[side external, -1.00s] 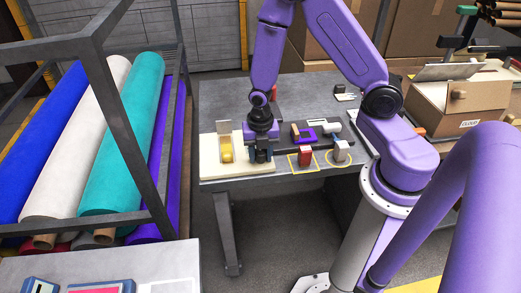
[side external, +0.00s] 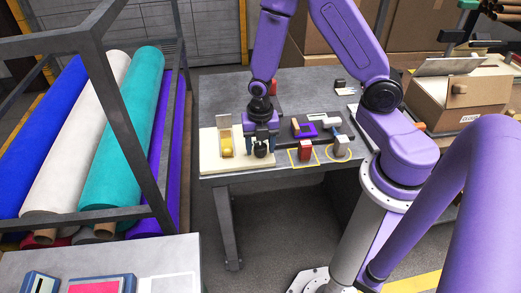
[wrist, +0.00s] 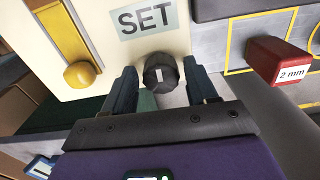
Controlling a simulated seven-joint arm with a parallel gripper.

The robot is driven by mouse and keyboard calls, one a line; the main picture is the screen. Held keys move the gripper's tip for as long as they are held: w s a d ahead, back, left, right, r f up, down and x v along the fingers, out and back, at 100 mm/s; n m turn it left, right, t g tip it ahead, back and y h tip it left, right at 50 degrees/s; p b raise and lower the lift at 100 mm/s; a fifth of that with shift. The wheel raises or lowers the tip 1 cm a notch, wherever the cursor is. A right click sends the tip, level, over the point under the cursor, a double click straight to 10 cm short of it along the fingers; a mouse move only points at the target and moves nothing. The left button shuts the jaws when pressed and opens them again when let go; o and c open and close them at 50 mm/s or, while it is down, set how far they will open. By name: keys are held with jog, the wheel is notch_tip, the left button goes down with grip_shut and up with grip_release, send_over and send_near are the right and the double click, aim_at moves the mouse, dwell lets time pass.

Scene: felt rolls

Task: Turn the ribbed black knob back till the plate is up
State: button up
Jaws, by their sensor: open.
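The ribbed black knob (wrist: 159,72) stands on a cream panel (wrist: 105,45) beside a "SET" label, a white mark on its face. In the wrist view my gripper (wrist: 163,88) is open, one finger on each side of the knob with gaps between. In the side view my gripper (side external: 260,152) is over the panel's right end, the dark knob between its fingers. A yellow strip (wrist: 62,30) in a grey frame, with a round yellow end (wrist: 80,74), is left of the knob. I cannot tell which part is the plate.
A red block marked "2 mm" (wrist: 280,60) is right of the panel; the red block (side external: 305,150) stands in a yellow square outline. A grey block (side external: 339,147) is in a yellow ring. A purple-and-black device (side external: 304,130) lies behind them. Felt rolls (side external: 122,140) are racked at left.

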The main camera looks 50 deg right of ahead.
aim_at(260, 147)
jog(key=shift+r, duration=1.9)
jog(key=shift+s+a+r, duration=0.15)
jog(key=shift+r, duration=0.1)
jog(key=s+a+r+m, duration=0.2)
jog(key=s+r+m, duration=0.5)
jog(key=s, duration=0.2)
jog(key=s+a+r+m, duration=0.2)
jog(key=s+r+m, duration=0.5)
jog(key=s, duration=0.3)
jog(key=shift+s+r, duration=0.25)
jog(key=shift+r, duration=0.1)
